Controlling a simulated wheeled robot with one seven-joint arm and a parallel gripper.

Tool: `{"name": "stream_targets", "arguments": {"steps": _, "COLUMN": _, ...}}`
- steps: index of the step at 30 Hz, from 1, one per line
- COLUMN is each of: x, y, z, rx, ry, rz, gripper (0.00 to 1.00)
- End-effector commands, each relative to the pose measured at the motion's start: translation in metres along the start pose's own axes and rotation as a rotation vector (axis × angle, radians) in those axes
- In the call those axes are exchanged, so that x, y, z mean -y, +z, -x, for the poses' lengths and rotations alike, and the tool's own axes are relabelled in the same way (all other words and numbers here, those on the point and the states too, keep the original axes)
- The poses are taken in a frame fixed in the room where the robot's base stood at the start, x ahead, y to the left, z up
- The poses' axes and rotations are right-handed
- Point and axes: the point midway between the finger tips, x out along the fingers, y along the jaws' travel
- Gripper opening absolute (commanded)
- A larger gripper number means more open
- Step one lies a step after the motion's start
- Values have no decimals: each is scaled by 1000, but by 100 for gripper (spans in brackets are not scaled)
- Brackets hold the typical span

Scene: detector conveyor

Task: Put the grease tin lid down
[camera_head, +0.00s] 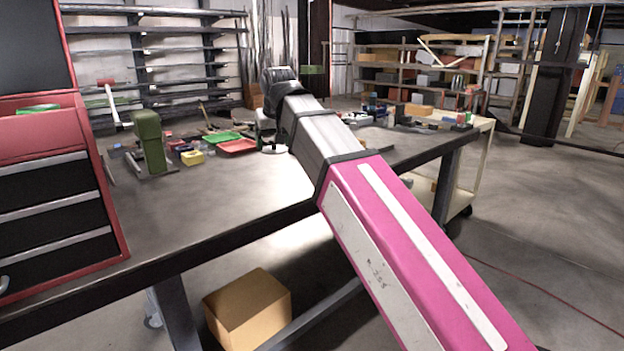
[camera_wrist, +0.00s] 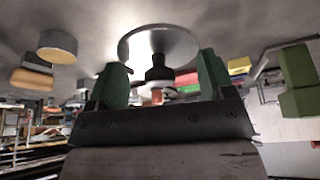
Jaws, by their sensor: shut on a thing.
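The grease tin lid (camera_wrist: 185,45) is a round grey metal disc with a dark knob (camera_wrist: 158,72) in the wrist view. My gripper (camera_wrist: 160,74) has green fingers on either side of the knob and is shut on it. The wrist view shows the scene upside down, with the grey bench top along the upper part. I cannot tell whether the lid touches the bench. In the head view my arm hides most of the gripper and lid, over the far part of the bench (camera_head: 215,205).
A red tray (camera_head: 238,147), a green tray (camera_head: 222,136), a yellow block (camera_head: 193,157) and a green press (camera_head: 150,140) stand left of my arm. A round tin-like thing (camera_wrist: 57,46) is left of the lid in the wrist view. The bench's near part is clear.

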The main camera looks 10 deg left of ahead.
Motion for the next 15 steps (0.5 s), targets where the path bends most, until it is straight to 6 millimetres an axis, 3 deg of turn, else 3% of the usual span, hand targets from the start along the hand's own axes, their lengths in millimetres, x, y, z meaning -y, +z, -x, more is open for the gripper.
{"name": "stream_targets", "arguments": {"steps": 5, "x": -9, "y": -1, "z": -11, "rx": 1, "ry": 2, "rz": -3, "gripper": 53}}
{"name": "stream_targets", "arguments": {"steps": 15, "x": -71, "y": -9, "z": -57, "rx": 2, "ry": 2, "rz": -4, "gripper": 53}}
